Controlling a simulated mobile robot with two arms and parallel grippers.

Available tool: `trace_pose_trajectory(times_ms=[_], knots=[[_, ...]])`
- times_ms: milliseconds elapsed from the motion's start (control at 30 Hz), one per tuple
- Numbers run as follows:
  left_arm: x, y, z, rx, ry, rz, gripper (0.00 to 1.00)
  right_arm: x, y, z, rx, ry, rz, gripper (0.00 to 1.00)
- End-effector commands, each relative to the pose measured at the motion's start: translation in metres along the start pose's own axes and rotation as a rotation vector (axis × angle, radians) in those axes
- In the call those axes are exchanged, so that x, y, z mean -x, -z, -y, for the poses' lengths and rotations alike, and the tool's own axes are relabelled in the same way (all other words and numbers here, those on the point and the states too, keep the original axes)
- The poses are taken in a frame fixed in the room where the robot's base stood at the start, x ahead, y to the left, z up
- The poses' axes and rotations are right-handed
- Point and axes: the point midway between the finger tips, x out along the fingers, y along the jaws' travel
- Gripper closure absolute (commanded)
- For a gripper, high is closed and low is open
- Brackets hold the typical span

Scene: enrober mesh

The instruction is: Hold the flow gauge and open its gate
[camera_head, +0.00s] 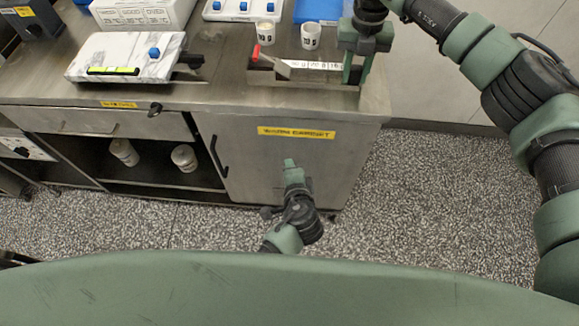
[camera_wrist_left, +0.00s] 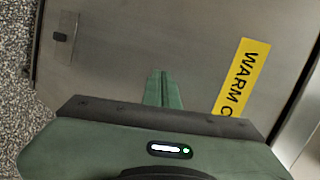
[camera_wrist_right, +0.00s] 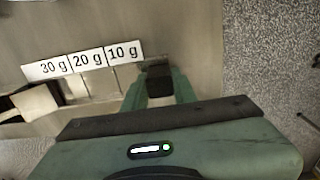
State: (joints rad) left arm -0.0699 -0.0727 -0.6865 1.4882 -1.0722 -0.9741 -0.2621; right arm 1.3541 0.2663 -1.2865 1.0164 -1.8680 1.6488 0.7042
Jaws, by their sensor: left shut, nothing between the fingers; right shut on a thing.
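The flow gauge (camera_head: 318,78) is a low metal trough near the counter's right front edge, with a white scale strip. In the right wrist view the strip (camera_wrist_right: 83,60) reads 30 g, 20 g, 10 g. A red-tipped lever with a metal plate, apparently the gate (camera_head: 272,62), slants over its left part. My right gripper (camera_head: 355,82) points down and is shut on a dark block (camera_wrist_right: 158,82) at the gauge's right end. My left gripper (camera_head: 289,165) is shut and empty, low in front of the cabinet door, well below the gauge; its fingers also show in the left wrist view (camera_wrist_left: 163,78).
Two white cups (camera_head: 311,37) stand just behind the gauge. A marble-topped slab (camera_head: 115,52) with a blue knob lies left. The counter front edge (camera_head: 220,105) lies above my left gripper, over a door labelled warm cabinet (camera_head: 297,132). Speckled floor (camera_head: 410,190) is clear.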

Motion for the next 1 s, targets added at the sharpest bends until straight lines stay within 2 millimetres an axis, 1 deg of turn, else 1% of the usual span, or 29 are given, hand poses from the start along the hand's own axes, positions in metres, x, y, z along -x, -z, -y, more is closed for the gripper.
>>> trace_pose_trajectory(times_ms=[133,467,500,567,600,900,1000], knots=[[-0.0015,-0.0013,-0.0049,0.002,-0.01,-0.001,1.0,0.0006,-0.0002,-0.0001,0.0,0.0,0.001,1.0],[-0.0016,-0.0013,-0.0048,0.002,-0.011,-0.002,1.0,0.0005,-0.0002,-0.0001,0.0,0.0,0.001,1.0],[-0.0016,-0.0013,-0.0048,0.002,-0.011,-0.001,1.0,0.0005,-0.0002,-0.0001,0.0,0.0,0.001,0.7],[-0.0015,-0.0013,-0.0047,0.002,-0.01,-0.001,1.0,0.0005,-0.0002,-0.0001,0.0,0.0,0.001,0.53],[-0.0016,-0.0013,-0.0047,0.002,-0.01,-0.001,1.0,0.0005,-0.0002,-0.0001,0.0,0.0,0.001,0.47],[-0.0015,-0.0012,-0.0045,0.002,-0.01,-0.002,1.0,0.0008,-0.0001,-0.0001,0.0,0.0,0.001,0.47],[-0.0015,-0.0012,-0.0044,0.003,-0.01,-0.002,1.0,0.0066,-0.0006,-0.0001,0.0,-0.001,0.002,0.47]])
